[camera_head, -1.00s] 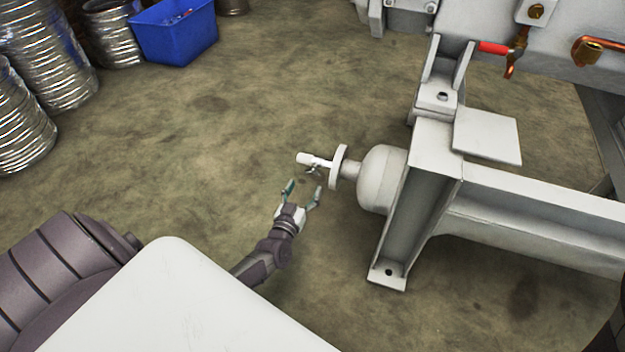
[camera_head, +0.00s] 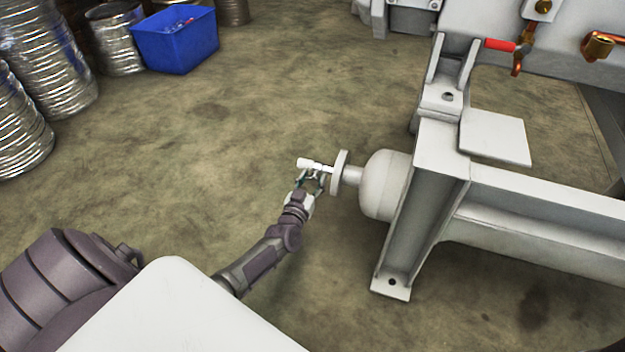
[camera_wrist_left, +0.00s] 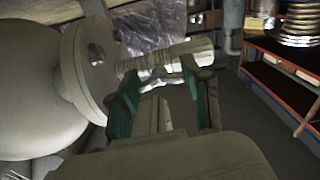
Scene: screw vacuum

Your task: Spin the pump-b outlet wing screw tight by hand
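The pump outlet is a white vessel (camera_head: 382,185) with a round flange (camera_head: 339,175) and a pale stub (camera_head: 305,163) pointing left. A small wing screw fitting sits on the stub by the flange, now mostly hidden by my fingers. My left gripper (camera_head: 312,176) is just below the stub, fingertips reaching up to it. In the left wrist view, the fingers of the gripper (camera_wrist_left: 162,85) stand apart, one near the flange (camera_wrist_left: 92,70), the other near the stub's free end (camera_wrist_left: 198,47). The stub's ribbed part crosses beyond the fingertips; contact cannot be told. My right gripper is not in view.
A grey steel frame (camera_head: 425,215) stands right of the vessel, with a red-handled valve (camera_head: 500,45) behind. A blue bin (camera_head: 175,45) and silver ducting rolls (camera_head: 50,60) are at the back left. The floor left of the stub is clear.

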